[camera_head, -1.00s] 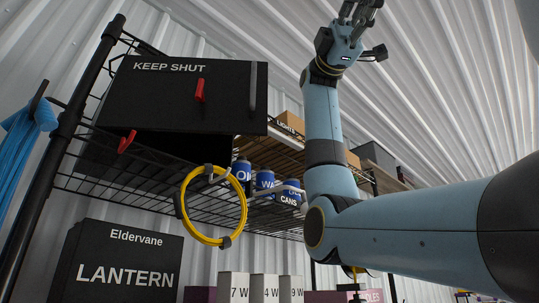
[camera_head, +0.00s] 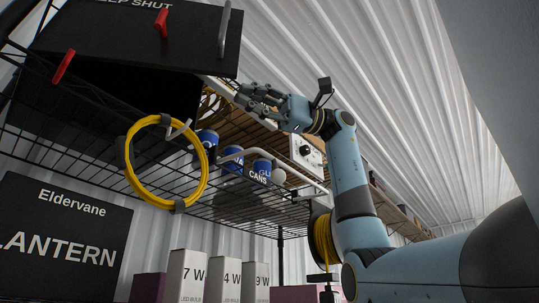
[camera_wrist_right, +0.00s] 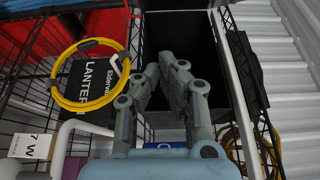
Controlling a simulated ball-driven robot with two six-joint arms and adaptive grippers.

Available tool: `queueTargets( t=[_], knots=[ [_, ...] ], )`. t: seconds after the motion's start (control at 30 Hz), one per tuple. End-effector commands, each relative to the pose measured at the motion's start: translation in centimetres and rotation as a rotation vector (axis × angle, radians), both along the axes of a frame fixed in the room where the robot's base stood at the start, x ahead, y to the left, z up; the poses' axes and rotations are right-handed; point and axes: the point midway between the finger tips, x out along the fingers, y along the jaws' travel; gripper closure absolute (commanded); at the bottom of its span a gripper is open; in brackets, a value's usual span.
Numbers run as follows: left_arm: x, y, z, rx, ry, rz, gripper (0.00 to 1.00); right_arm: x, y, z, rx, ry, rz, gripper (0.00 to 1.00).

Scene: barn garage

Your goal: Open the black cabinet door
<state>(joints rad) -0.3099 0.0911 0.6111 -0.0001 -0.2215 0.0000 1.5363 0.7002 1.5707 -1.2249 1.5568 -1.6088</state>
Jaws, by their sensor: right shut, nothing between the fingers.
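The black cabinet (camera_head: 110,42), its front lettered with a partly cut-off "KEEP SHUT", sits on the wire shelf at the upper left of the head view. A grey upright handle (camera_head: 224,30) is near the front's right edge. My right gripper (camera_head: 246,95) is below and right of the handle, pointing left, shut and empty. In the right wrist view its fingers (camera_wrist_right: 161,68) are together in front of a dark surface; I cannot tell if they touch it. My left gripper is not in view.
Red hooks (camera_head: 161,22) stick out from the cabinet. A yellow cable coil (camera_head: 128,165) hangs at the shelf's front, beside blue cans (camera_head: 258,172) behind a pale rail. A lantern box (camera_head: 60,235) and white boxes (camera_head: 187,275) stand below. Free room is at the upper right.

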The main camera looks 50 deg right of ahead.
Motion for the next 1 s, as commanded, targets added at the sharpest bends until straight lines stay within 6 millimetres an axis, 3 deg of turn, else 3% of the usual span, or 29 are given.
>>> queueTargets(
  t=[0.13, 0.3, 0.5, 1.0],
  knots=[
    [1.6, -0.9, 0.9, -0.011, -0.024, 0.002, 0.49, 1.0, 3.0, 0.2, 0.0, -0.001, 0.005, 1.0],
    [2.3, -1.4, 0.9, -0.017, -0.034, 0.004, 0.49, -1.3, 4.1, 0.1, -0.002, -0.002, 0.0, 1.0],
    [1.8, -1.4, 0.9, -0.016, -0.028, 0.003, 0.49, -2.3, 4.8, 0.0, -0.001, 0.001, 0.001, 1.0],
    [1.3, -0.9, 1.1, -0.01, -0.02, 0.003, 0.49, -2.6, 5.2, 0.1, -0.001, -0.001, -0.008, 1.0]
  ],
)
